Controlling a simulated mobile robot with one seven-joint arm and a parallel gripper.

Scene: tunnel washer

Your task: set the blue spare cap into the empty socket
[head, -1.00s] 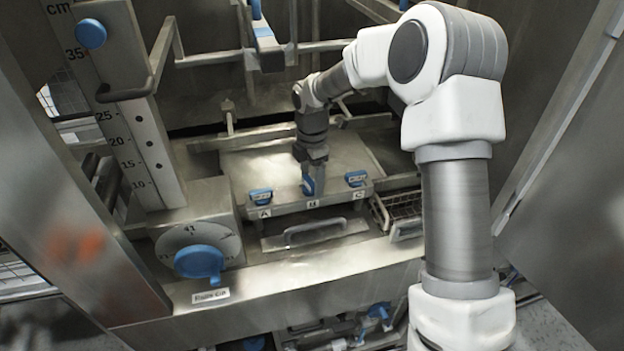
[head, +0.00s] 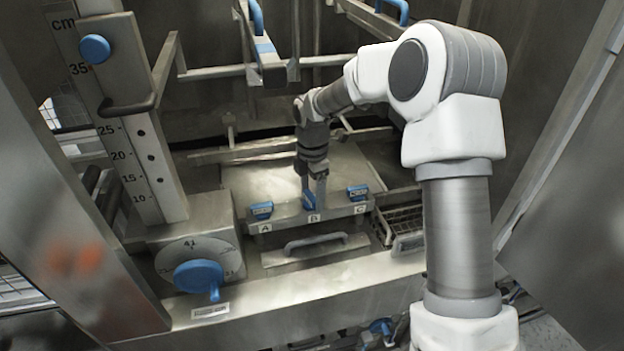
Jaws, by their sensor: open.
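My gripper (head: 314,193) points down at the front edge of the metal block (head: 278,178), above the label B (head: 314,218). It is open. A blue cap (head: 309,201) stands at B, right at the fingertips and partly hidden by a finger. Whether the fingers touch it, and whether it is fully seated, I cannot tell. Another blue cap (head: 261,210) sits at A on the left, and a third blue cap (head: 358,193) at C on the right. No bare socket shows from here.
A metal handle (head: 316,243) lies in front of the block. A wire basket (head: 403,228) is on the right. A dial with a blue knob (head: 198,276) and a centimetre scale (head: 140,165) stand on the left. A blue-handled bar (head: 265,50) hangs above.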

